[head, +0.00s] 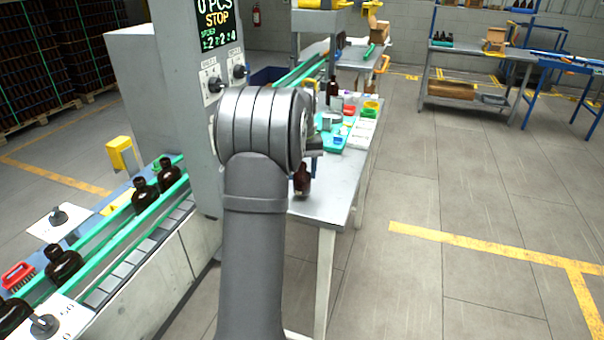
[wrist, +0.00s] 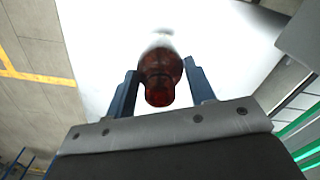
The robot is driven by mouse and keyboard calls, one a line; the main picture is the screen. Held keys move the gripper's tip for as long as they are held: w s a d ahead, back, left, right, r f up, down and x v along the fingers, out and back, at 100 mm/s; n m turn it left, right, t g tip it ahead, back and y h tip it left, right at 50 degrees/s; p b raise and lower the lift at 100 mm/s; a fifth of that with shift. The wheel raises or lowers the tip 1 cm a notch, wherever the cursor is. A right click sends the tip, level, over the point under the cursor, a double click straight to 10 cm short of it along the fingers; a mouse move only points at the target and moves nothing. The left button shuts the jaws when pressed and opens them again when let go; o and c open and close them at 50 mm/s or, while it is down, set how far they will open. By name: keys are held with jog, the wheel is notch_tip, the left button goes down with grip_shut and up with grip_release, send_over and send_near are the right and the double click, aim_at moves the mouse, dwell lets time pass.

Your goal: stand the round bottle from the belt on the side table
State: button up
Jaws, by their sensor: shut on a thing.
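The round bottle (head: 302,180), dark amber, is upright at the near end of the side table (head: 335,190). In the wrist view the bottle (wrist: 158,90) sits between the two blue fingers of my gripper (wrist: 161,68), which is shut on it. White tabletop lies behind it there. In the head view my arm hides most of the gripper and part of the bottle. I cannot tell whether the bottle's base touches the table or hangs just above it. The belt (head: 118,255) at the left carries several other amber bottles (head: 145,195).
Farther back on the side table stand another dark bottle (head: 333,88), a teal tray (head: 326,138), a red bin (head: 349,111) and a yellow item (head: 371,106). A grey control column (head: 190,80) stands left of my arm. The table's near right corner is clear.

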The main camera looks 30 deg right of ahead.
jog(key=shift+f, duration=0.5)
jog(key=shift+f, duration=0.15)
jog(key=o, duration=1)
notch_tip(320, 180, up, 12)
jog(key=shift+r, duration=0.15)
notch_tip(320, 180, down, 12)
jog(key=shift+f, duration=0.1)
jog(key=shift+r, duration=1.95)
